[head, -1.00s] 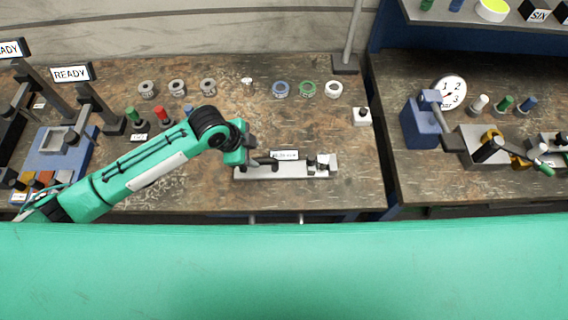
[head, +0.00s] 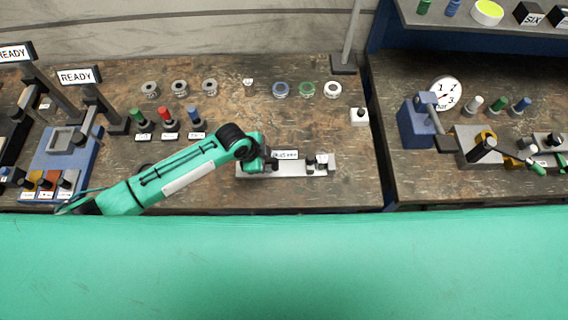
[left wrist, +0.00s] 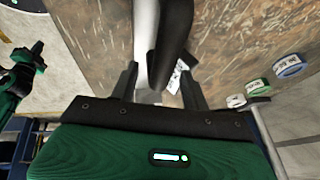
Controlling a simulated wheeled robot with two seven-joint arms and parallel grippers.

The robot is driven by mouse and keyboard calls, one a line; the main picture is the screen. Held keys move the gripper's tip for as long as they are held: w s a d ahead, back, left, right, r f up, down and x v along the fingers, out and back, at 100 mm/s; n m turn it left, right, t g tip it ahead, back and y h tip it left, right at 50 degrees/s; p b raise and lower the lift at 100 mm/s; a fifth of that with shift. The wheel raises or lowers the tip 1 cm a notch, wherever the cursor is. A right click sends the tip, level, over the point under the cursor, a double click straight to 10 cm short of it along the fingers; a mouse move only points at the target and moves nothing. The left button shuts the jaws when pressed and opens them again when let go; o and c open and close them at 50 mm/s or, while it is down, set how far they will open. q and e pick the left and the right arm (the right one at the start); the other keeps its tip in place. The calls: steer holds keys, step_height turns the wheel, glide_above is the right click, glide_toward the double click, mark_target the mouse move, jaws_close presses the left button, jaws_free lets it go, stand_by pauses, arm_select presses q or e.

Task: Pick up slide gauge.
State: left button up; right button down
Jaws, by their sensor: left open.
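The slide gauge (head: 303,170) is a pale metal bar with dark fittings and a small white label. It lies near the front edge of the left bench in the head view. My left gripper (head: 270,163) is over its left part, which the gripper hides in places. In the left wrist view my left gripper (left wrist: 158,82) is open. A pale bar (left wrist: 146,45), which seems to be the gauge, and a dark part beside it run up to the space between the fingers. I cannot tell whether the fingers touch it.
Blue, green and white rings (head: 307,89) and grey rings (head: 180,87) lie behind on the bench. Coloured pegs (head: 166,117) stand left of the gauge. A white block with a black knob (head: 360,116) is to its right. A gap separates the right bench (head: 420,180).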

arm_select(q)
jaws_close()
stand_by(1.3)
